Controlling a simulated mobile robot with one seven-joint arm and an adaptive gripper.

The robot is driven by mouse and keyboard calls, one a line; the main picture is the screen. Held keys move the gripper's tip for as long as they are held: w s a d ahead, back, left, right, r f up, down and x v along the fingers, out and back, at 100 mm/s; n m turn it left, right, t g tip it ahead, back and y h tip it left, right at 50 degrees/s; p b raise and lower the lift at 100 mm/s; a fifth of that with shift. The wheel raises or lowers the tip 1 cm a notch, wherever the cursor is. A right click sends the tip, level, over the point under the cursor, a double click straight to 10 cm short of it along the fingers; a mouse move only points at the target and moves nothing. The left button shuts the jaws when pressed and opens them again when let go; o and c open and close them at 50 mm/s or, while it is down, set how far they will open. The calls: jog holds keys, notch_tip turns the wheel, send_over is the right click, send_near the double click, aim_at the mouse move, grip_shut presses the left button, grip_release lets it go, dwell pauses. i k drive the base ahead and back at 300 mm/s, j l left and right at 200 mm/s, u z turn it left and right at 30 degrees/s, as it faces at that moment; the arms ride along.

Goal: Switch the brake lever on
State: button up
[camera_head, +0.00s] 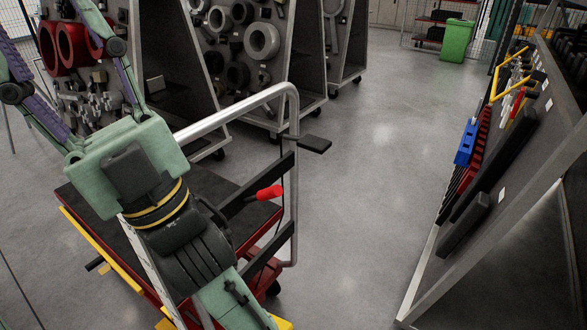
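A red-handled lever (268,192) shows on the dark red cart (262,232), just inside its tubular handle. It looks like the brake lever, but no label shows. It points up and to the right. A flat black paddle (314,144) sticks out right of the handle frame. My gripper (52,45) is at the upper left, with its two fingers spread wide and nothing seen between them. It points away from the cart's handle, and the lever is apart from it, lower right. The fingertips run to or past the picture edge.
The cart's silver handle (235,110) rises beside my arm. Racks with ring parts (262,41) stand behind. A green bin (457,41) stands far back. The middle floor is clear.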

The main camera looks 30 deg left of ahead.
aim_at(276, 191)
jog(key=k+j, duration=0.4)
jog(key=k, duration=0.2)
jog(key=k+j+z, duration=0.1)
jog(key=j, duration=0.2)
